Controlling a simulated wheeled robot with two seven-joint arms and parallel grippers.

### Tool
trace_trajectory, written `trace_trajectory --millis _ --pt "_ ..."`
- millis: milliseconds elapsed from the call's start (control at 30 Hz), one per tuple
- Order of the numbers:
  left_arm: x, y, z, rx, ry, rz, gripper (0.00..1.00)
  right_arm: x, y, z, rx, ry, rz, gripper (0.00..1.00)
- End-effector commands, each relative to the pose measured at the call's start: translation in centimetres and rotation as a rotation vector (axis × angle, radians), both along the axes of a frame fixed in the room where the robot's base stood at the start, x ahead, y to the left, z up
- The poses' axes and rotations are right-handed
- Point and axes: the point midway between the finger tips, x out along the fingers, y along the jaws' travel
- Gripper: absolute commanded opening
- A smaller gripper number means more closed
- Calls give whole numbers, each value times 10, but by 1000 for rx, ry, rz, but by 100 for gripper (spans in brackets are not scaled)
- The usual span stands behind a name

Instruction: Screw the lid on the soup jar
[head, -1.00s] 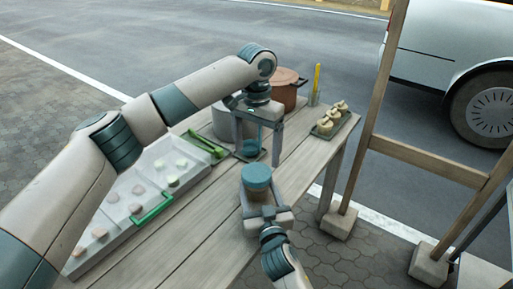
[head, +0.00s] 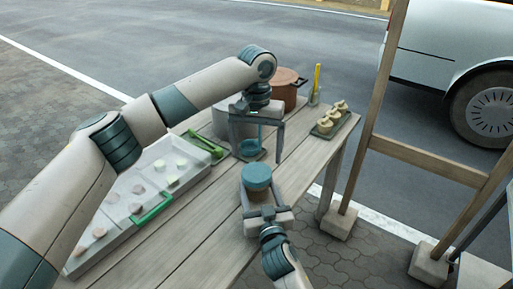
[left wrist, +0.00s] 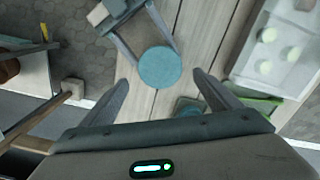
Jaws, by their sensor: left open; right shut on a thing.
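The soup jar (head: 260,198) stands near the table's right edge, its pale body partly hidden. A round teal lid (head: 257,176) is on its top; I cannot tell how tightly it sits. The lid also shows from above in the left wrist view (left wrist: 160,67). My right gripper (head: 260,188) is shut on the jar from the near side. My left gripper (head: 257,158) is open and empty, fingers pointing down, above and beyond the jar. In the left wrist view, the lid lies beyond its spread fingers (left wrist: 162,79).
A teal item (head: 248,146) on a small mat stands behind my left gripper. A white tray (head: 128,224) with green handles lies left. A grey pot, a brown pot (head: 287,88) and a small tray of pale pieces (head: 326,126) stand farther back. A wooden frame (head: 425,161) stands right.

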Motion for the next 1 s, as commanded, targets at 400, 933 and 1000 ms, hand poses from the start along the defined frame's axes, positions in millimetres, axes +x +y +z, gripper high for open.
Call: trace_trajectory --millis 400,933,1000 --pt "0 1 -49 2 1 0 84 0 0 1 0 -2 0 0" --pt "0 0 -74 0 0 -1 84 0 0 1 0 -2 0 0" --pt "0 0 -74 0 1 -1 84 0 0 1 0 -2 0 0"
